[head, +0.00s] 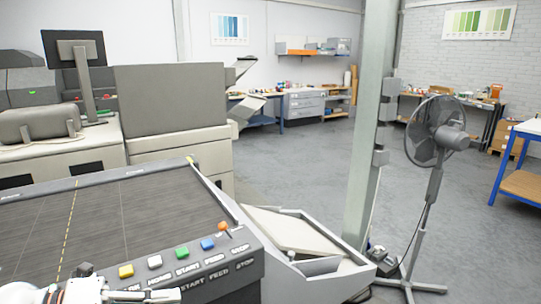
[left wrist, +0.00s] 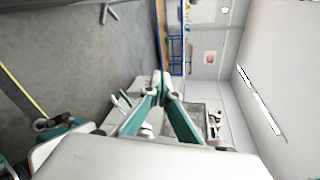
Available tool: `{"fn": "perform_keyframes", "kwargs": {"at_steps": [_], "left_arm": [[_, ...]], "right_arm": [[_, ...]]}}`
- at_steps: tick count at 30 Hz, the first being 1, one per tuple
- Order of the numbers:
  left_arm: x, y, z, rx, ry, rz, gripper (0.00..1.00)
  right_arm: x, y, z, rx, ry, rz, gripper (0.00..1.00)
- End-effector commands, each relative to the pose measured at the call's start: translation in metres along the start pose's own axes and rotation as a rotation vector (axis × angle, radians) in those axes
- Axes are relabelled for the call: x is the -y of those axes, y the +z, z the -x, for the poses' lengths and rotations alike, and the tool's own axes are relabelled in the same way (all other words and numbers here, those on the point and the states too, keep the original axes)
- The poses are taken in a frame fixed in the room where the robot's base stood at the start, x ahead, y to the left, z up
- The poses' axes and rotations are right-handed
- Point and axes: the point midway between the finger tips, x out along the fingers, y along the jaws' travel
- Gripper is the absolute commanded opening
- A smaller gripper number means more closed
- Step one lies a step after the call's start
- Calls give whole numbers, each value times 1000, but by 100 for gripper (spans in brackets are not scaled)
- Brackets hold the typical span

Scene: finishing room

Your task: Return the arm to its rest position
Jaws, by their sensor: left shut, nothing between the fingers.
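My left arm shows at the bottom left of the head view, with the left gripper (head: 172,294) low in front of the machine's button panel. In the left wrist view the two teal fingers of the left gripper (left wrist: 161,84) run together at their tips, shut with nothing between them. Whether the gripper touches the panel I cannot tell. My right gripper is in neither view.
A machine with a dark bed (head: 130,215) and coloured buttons, among them a green button (head: 182,253), fills the near left. A tilted tray (head: 292,232) adjoins it. A pillar (head: 371,130) and a standing fan (head: 434,135) stand to the right. Grey floor (head: 290,165) lies open behind.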

Motion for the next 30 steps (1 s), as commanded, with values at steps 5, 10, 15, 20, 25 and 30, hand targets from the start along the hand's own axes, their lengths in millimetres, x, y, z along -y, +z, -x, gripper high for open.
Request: {"fn": "perform_keyframes", "kwargs": {"at_steps": [5,10,15,20,25,30], "left_arm": [[1,-4,-18,175,-294,326,0],[-43,5,-15,422,-459,701,0],[-134,-17,-10,693,-489,1125,0],[-222,-80,-14,897,-406,1500,0],[-278,-155,-25,1013,-289,1784,0],[-299,-199,-32,1054,-214,1927,0]], "right_arm": [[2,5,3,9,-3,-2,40],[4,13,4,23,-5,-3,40],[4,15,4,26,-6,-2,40],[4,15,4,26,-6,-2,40],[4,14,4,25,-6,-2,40],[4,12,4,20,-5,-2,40]]}}
